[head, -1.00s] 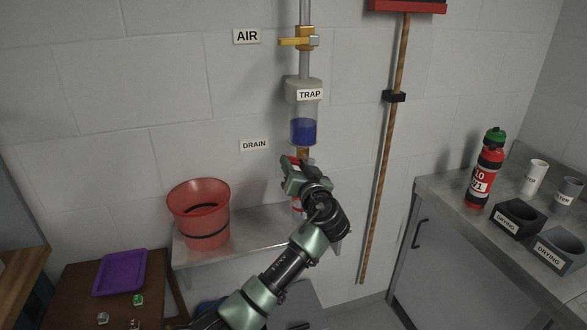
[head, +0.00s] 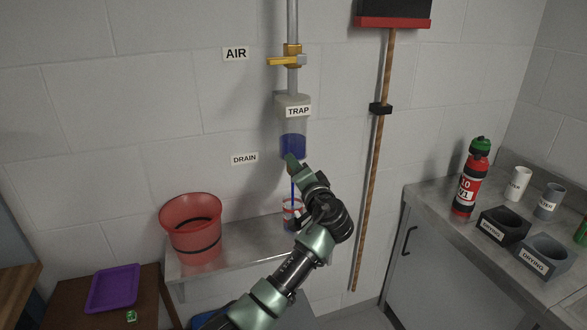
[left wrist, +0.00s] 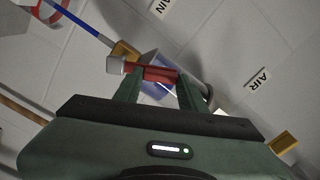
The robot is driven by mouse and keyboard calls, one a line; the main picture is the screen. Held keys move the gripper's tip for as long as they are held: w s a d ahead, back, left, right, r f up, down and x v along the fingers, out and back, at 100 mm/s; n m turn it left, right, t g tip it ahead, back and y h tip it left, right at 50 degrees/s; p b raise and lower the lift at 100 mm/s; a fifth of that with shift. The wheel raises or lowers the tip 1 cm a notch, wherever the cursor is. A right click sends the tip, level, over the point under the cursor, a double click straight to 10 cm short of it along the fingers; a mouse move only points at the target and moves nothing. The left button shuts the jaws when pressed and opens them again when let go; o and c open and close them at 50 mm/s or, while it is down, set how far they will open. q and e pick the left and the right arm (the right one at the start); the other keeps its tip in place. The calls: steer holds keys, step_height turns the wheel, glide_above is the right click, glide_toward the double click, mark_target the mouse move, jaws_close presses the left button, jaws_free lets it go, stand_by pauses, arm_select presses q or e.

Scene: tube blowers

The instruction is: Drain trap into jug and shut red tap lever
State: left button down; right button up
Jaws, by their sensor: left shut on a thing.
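The clear trap (head: 293,128) hangs on the wall pipe with blue liquid (head: 293,146) in its lower part. My left gripper (head: 291,161) is just below it, and its fingers are shut on the red tap lever (left wrist: 155,74) in the left wrist view. The lever is mostly hidden in the head view. A thin blue stream (head: 292,188) runs from the brass drain outlet (left wrist: 125,50) down into the jug. The jug (head: 289,214), clear with red bands, stands on the shelf under the trap, partly behind my arm. My right gripper is not in view.
A metal shelf (head: 222,247) carries a red bucket (head: 193,232) left of the jug. The yellow air valve (head: 283,61) is above the trap. A broom (head: 373,150) hangs to the right. A counter holds a red bottle (head: 470,178) and drying blocks (head: 503,225).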

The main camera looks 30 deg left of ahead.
arm_select(q)
steer(key=shift+w+d, duration=0.1)
stand_by(0.4)
steer(key=c, duration=0.8)
jaws_free()
steer(key=b+v, duration=0.2)
steer(key=v, duration=0.5)
steer(key=shift+s+d+b, duration=0.25)
steer(key=shift+s+b, duration=0.05)
steer(key=shift+b, duration=0.05)
